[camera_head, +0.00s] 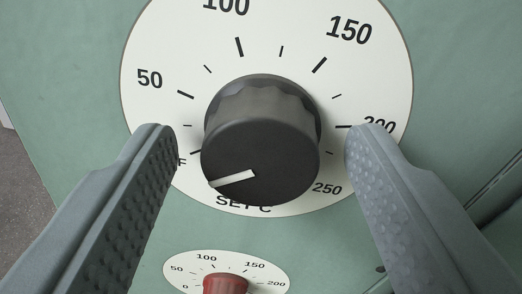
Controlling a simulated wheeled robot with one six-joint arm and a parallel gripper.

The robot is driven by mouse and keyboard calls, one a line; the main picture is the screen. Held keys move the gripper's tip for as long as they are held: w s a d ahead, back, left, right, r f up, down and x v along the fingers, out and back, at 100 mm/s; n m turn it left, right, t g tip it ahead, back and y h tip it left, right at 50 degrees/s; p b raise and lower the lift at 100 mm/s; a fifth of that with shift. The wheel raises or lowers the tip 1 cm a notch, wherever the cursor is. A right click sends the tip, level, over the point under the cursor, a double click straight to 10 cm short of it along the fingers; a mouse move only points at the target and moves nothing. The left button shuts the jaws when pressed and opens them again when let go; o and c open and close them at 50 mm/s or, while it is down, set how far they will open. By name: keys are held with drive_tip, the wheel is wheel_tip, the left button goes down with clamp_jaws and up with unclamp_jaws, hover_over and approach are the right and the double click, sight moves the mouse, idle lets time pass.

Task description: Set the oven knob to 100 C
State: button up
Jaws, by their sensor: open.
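The oven knob (260,145) is a dark grey round knob with a scalloped rim, at the middle of a white dial (150,60). Its white pointer line (232,179) points to the lower left, near the partly hidden OFF mark. The 100 mark is at the top of the dial, a little left of the knob's top, with 50 to the left and 150 to the upper right. My gripper (261,140) is open, with one finger on each side of the knob and a visible gap on both sides. The fingers cover parts of OFF and 200.
A smaller white dial (185,263) with a red knob (226,284) sits below, cut off by the bottom edge. Both dials are on a green panel (60,80). A panel seam runs at the lower right. Grey floor or bench (18,190) shows at the far left.

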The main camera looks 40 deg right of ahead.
drive_tip(key=c, duration=1)
drive_tip(key=m, duration=0.4)
drive_tip(key=shift+m, duration=0.4)
drive_tip(key=m, duration=0.5)
drive_tip(key=shift+f+m, duration=0.15)
drive_tip(key=shift+m, duration=0.15)
drive_tip(key=m, duration=0.5)
drive_tip(key=shift+m+h, duration=0.3)
drive_tip(key=shift+h, duration=0.1)
drive_tip(key=m, duration=0.4)
drive_tip(key=shift+m, duration=0.4)
